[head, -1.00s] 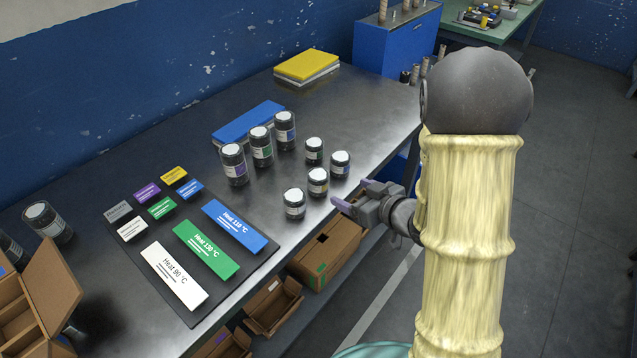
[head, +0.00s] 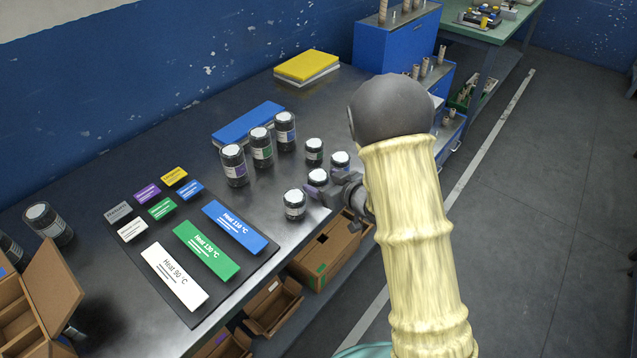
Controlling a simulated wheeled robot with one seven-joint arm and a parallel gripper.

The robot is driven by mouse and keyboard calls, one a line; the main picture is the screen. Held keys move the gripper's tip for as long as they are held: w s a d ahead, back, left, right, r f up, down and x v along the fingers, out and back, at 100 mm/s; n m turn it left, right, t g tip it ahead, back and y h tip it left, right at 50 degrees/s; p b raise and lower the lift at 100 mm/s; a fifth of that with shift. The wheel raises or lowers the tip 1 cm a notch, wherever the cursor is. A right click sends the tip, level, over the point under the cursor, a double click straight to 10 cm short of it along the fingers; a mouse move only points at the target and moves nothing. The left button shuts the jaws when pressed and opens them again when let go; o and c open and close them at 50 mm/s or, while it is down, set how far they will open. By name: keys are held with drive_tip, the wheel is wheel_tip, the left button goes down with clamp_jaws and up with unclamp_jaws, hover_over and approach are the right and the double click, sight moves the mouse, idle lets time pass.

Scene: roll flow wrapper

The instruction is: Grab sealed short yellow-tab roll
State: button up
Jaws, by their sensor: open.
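The short yellow-tab roll (head: 317,177) is a small dark jar-like roll with a white top, standing upright on the steel table. Its label is now mostly hidden by my gripper (head: 325,187); the earlier view shows a yellowish tab. My gripper is open, reaching in from the right with its fingers low at the roll's near side. I cannot tell whether they touch it. Other short rolls stand close by: one left-front (head: 294,204), one behind (head: 314,152), and one right-behind (head: 340,160), partly hidden by the gripper.
Taller rolls (head: 261,147) stand in a row behind. A dark mat (head: 223,277) with heat and colour cards lies to the left. Blue (head: 247,122) and yellow (head: 306,65) stacks lie at the back. Cardboard boxes (head: 327,252) sit below the table's front edge.

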sight(315, 178)
drive_tip(key=x, duration=0.5)
drive_tip(key=shift+w+d+f, duration=0.1)
drive_tip(key=shift+w+f, duration=0.05)
drive_tip(key=shift+f, duration=0.05)
drive_tip(key=shift+c, duration=0.2)
drive_tip(key=c, duration=1.1)
